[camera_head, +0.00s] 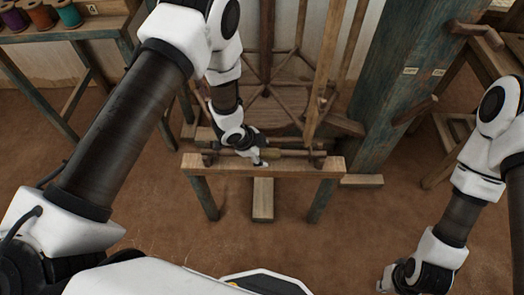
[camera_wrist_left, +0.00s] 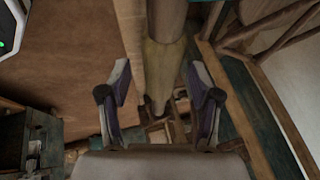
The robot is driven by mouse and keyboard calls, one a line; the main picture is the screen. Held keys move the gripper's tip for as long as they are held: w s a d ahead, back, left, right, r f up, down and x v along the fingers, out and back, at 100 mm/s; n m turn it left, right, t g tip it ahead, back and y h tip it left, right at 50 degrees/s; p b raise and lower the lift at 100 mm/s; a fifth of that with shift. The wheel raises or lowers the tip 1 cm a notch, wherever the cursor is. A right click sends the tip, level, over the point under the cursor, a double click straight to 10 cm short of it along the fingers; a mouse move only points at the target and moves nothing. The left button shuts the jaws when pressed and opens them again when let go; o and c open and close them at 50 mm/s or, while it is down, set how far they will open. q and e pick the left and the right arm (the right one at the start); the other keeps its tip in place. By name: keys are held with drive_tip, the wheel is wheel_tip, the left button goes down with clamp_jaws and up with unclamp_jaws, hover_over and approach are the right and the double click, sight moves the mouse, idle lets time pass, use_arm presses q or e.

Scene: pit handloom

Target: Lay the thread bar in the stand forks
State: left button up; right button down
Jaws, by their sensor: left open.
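The thread bar (camera_head: 292,153) is a brown rod lying level along the top of a low wooden stand (camera_head: 325,170). Its ends are near the dark forks at the stand's left (camera_head: 209,158) and right (camera_head: 319,160). Whether it is fully seated in them is too small to tell. My left gripper (camera_head: 258,161) is at the middle of the bar. In the left wrist view its two fingers (camera_wrist_left: 160,98) are spread apart, with the pale middle of the bar (camera_wrist_left: 164,60) showing ahead between them. My right gripper (camera_head: 392,288) hangs low at the bottom right, its fingertips unclear.
The loom's frame and slanting poles (camera_head: 325,70) rise behind the stand. A thick blue-green post (camera_head: 398,80) stands to its right. A table with thread spools (camera_head: 68,15) is at the upper left. The floor (camera_head: 270,240) before the stand is clear.

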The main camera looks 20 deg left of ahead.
use_arm(q)
drive_tip(key=v, duration=1.2)
drive_tip(key=s+a+f+n+g+y+p, duration=0.1)
drive_tip(key=s+a+f+n+p, duration=0.1)
drive_tip(key=s+n, duration=0.3)
drive_tip(key=s+a+f+n+g+y+p, duration=0.1)
drive_tip(key=s+n, duration=0.4)
drive_tip(key=s, duration=0.5)
drive_tip(key=s+a+f+n+g+y+p, duration=0.1)
drive_tip(key=s+a+f+n+g+p, duration=0.1)
drive_tip(key=s+n, duration=0.4)
wheel_tip(320, 180, down, 2)
drive_tip(key=shift+s+a+f+y+p, duration=0.1)
drive_tip(key=shift+s+a+y+p, duration=0.2)
drive_tip(key=shift+s+a+p, duration=0.55)
